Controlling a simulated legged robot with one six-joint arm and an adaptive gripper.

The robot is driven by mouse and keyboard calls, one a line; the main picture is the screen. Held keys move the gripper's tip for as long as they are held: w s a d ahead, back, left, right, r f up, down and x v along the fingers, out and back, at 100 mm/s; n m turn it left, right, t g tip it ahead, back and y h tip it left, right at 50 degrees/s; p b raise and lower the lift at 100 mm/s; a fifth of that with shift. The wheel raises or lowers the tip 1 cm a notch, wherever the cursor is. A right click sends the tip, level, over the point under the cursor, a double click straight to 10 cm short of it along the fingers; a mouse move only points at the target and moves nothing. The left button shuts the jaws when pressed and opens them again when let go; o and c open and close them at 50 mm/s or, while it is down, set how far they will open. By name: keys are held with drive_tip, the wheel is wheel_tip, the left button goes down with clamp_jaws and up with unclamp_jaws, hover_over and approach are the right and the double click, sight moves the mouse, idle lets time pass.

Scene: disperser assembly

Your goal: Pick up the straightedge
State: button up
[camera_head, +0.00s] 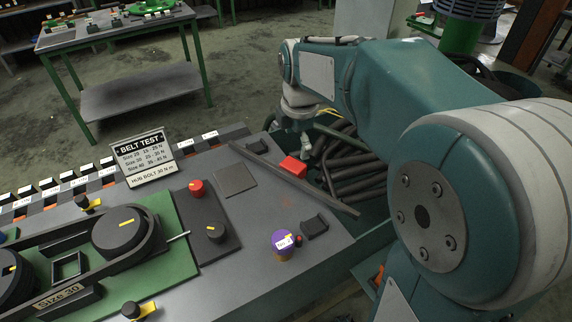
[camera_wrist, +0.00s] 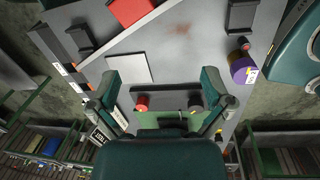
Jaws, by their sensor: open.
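The straightedge (camera_head: 308,188) is a long, thin grey bar lying flat and slanted across the right part of the table, its near end close to the table's edge. In the wrist view it shows as a pale diagonal strip (camera_wrist: 140,33), beyond the fingertips. My gripper (camera_head: 301,124) hangs above the table's far right side, past the straightedge and apart from it. In the wrist view my gripper (camera_wrist: 159,88) has its two fingers wide apart with nothing between them.
A red block (camera_head: 293,167) lies beside the straightedge. A square plate (camera_head: 234,180), a purple cylinder (camera_head: 283,244) and a black holder (camera_head: 315,226) stand nearby. The green belt-test unit (camera_head: 165,250) fills the left. A bin of dark bars (camera_head: 358,185) adjoins the table's right.

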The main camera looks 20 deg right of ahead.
sight(290, 167)
drive_tip(key=w+f+n, duration=0.2)
drive_tip(key=w+n, duration=0.1)
drive_tip(key=w+f+n+g, duration=0.1)
drive_tip(key=w+f+n, duration=0.1)
drive_tip(key=shift+w, duration=0.15)
drive_tip(key=shift+w+d+f+n, duration=0.1)
drive_tip(key=shift+w+f+n, duration=0.25)
drive_tip(key=shift+n, duration=0.25)
drive_tip(key=f, duration=1)
drive_tip(key=shift+s+f, duration=0.25)
drive_tip(key=shift+s, duration=0.05)
drive_tip(key=c, duration=1)
